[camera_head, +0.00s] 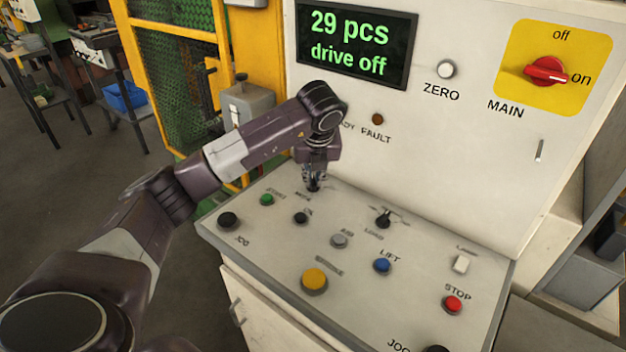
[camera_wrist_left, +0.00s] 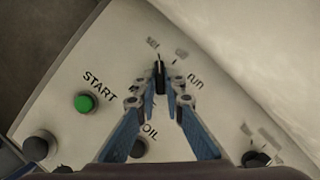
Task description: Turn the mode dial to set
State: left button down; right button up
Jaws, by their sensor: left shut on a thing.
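My left gripper (camera_head: 314,184) reaches down onto the back left part of the sloped console desk. In the left wrist view its fingers (camera_wrist_left: 161,91) are shut on the black mode dial (camera_wrist_left: 160,69), one finger on each side. The dial's narrow grip points roughly toward the top of that view, near a small label that seems to read "set". The "run" label lies to the right of the dial. In the head view the gripper hides most of the dial. My right gripper is not in view.
A green start button (camera_wrist_left: 85,103) is left of the gripper. Another black selector (camera_head: 384,217), a blue lift button (camera_head: 382,265), a yellow button (camera_head: 314,280) and a red stop button (camera_head: 453,304) share the desk. The display (camera_head: 356,45) reads "29 pcs, drive off".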

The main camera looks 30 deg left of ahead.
pick_arm(q)
jog(key=shift+r, duration=0.1)
dwell(0.4)
jog(key=c, duration=2)
grip_release()
jog(key=v, duration=1.2)
jog(key=shift+w, duration=0.15)
